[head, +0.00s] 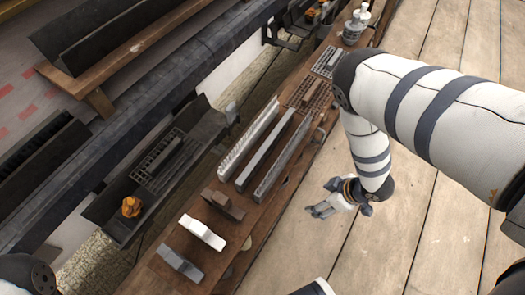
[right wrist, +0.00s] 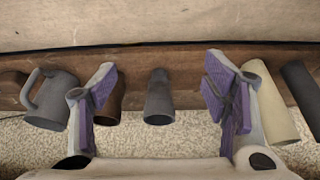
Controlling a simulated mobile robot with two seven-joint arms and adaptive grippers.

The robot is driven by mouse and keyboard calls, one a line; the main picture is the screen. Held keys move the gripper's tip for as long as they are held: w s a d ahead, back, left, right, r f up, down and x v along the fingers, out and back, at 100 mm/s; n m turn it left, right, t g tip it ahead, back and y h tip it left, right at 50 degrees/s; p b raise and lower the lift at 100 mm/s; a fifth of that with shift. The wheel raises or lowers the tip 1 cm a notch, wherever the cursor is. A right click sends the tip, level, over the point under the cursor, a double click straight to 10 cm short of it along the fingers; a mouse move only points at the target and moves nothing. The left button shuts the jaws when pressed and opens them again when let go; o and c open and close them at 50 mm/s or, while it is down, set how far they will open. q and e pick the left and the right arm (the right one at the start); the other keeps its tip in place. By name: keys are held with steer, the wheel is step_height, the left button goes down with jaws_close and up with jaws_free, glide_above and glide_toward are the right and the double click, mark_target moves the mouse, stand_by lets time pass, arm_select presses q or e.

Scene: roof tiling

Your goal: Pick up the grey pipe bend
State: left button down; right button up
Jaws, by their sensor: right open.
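In the right wrist view a short grey pipe piece (right wrist: 158,97), wider at its lower end, shows between my right gripper's two fingers (right wrist: 160,100). I take it for the grey pipe bend; its bend is hard to make out from here. The fingers, with purple pads, are spread wide and stand apart from it on both sides. In the head view my right gripper (head: 322,208) is open and empty, over the planks to the right of the long wooden board (head: 160,283). The grey piece is not clear in the head view. My left gripper is not in view.
Beside the grey piece are a brown piece (right wrist: 110,97), a cream pipe (right wrist: 268,105), a dark grey pipe (right wrist: 302,88) and a grey piece with a handle (right wrist: 50,100). Brown (head: 223,203), white (head: 202,232) and grey (head: 180,262) blocks lie on the board. The plank floor (head: 400,250) is clear.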

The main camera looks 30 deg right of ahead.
steer(key=w+a+b, duration=0.1)
steer(key=w+a, duration=0.1)
steer(key=w, duration=0.1)
steer(key=w+a+f+b, duration=0.1)
steer(key=w+a, duration=0.1)
steer(key=w, duration=0.2)
steer(key=w+a+f+b, duration=0.1)
steer(key=w+a+b, duration=0.1)
steer(key=w, duration=0.2)
steer(key=shift+w+f, duration=0.1)
steer(key=shift+f, duration=0.15)
steer(key=shift+w+f, duration=0.15)
steer(key=shift+w, duration=0.05)
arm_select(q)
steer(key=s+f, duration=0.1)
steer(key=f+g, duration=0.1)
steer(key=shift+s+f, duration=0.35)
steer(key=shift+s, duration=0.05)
arm_select(e)
steer(key=c, duration=1.4)
